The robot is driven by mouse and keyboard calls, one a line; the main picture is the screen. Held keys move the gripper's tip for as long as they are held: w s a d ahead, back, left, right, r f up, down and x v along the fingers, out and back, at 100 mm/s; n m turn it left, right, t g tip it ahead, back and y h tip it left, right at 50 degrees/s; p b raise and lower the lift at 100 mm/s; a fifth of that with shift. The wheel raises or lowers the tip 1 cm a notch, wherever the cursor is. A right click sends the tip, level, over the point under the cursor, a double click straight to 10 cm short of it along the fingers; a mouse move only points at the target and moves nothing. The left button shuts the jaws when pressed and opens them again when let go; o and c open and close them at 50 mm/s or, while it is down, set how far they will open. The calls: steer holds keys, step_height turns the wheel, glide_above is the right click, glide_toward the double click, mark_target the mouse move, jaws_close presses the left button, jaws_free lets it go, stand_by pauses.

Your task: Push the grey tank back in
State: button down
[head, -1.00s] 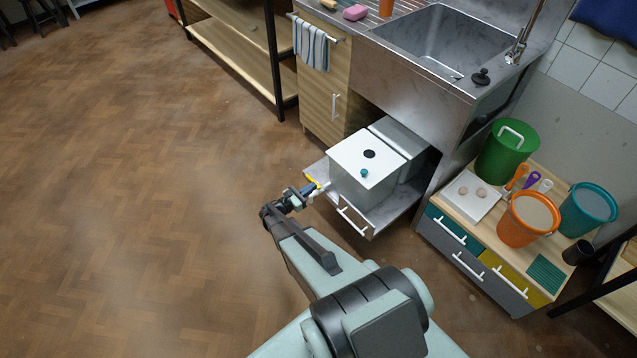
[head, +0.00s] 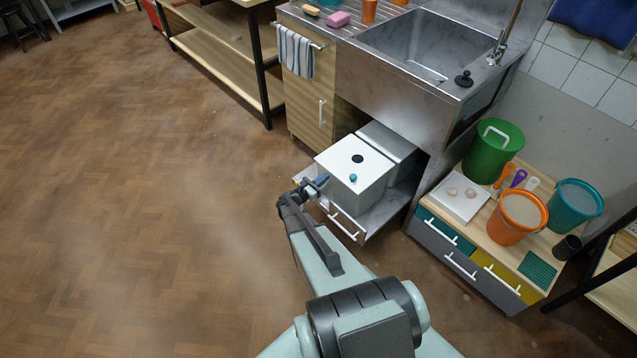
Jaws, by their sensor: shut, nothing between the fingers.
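My gripper (head: 323,181) is shut and empty at the tank's front left side, low by the tray's front. I cannot tell whether the fingertips touch the tank.
A wooden cabinet door (head: 305,110) stands left of the opening. To the right is a low drawer unit (head: 450,262) carrying a green bucket (head: 485,160), an orange bucket (head: 512,228) and a teal bucket (head: 577,210). The floor to the left is clear.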

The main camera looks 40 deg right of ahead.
mark_target(373, 143)
steer(key=shift+d, duration=0.15)
steer(key=d, duration=3)
steer(key=shift+d, duration=0.55)
steer(key=shift+d+r, duration=0.1)
steer(key=shift+d, duration=0.1)
steer(key=shift+a, duration=0.1)
steer(key=a, duration=1.5)
steer(key=shift+a+f, duration=0.1)
steer(key=shift+f, duration=0.1)
